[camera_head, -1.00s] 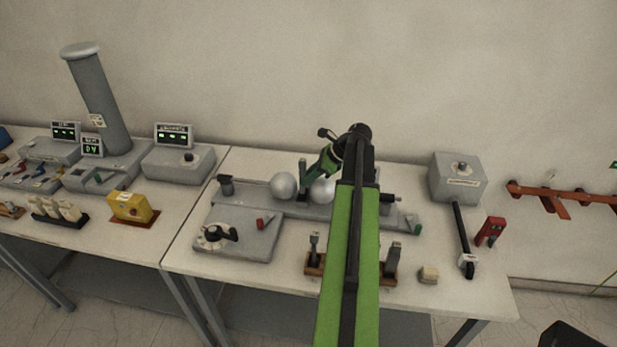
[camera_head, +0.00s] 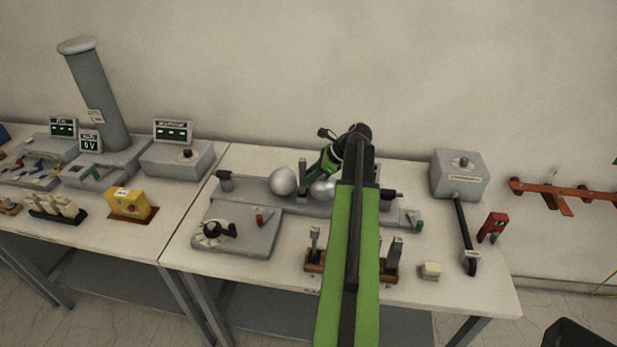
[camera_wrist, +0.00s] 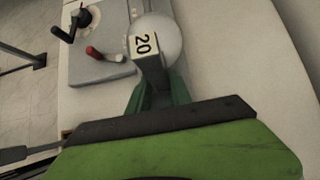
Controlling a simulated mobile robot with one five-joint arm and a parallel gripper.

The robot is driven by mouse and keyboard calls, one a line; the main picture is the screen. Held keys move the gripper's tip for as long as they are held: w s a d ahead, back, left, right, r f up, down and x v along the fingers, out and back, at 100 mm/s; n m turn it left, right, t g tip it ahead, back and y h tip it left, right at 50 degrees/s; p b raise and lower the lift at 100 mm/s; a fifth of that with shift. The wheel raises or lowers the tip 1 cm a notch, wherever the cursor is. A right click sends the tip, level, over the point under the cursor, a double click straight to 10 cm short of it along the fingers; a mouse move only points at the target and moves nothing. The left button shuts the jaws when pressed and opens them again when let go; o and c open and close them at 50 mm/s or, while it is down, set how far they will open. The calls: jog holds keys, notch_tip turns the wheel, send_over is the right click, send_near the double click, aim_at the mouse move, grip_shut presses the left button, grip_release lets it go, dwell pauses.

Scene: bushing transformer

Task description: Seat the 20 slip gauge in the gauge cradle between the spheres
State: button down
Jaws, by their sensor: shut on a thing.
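The 20 slip gauge (camera_wrist: 144,46), with its "20" label facing the wrist camera, is held between the green fingers of my gripper (camera_wrist: 156,90). In the head view the gauge (camera_head: 302,176) shows as a dark upright piece between the two spheres. The right sphere (camera_head: 321,189) is partly hidden by my gripper (camera_head: 318,170). One sphere (camera_wrist: 168,40) shows behind the gauge in the wrist view. The gauge cradle is hidden; I cannot tell whether the gauge touches it.
A wooden rack (camera_head: 314,267) at the table front holds other upright gauges, partly behind my arm. A grey panel with a black crank (camera_head: 214,233) lies left.

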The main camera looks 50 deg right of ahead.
jog(key=shift+f, duration=0.25)
jog(key=c, duration=1.1)
grip_release()
jog(key=shift+r, duration=0.1)
jog(key=p+v, duration=1.3)
jog(key=v, duration=0.4)
jog(key=shift+s+d+r, duration=0.15)
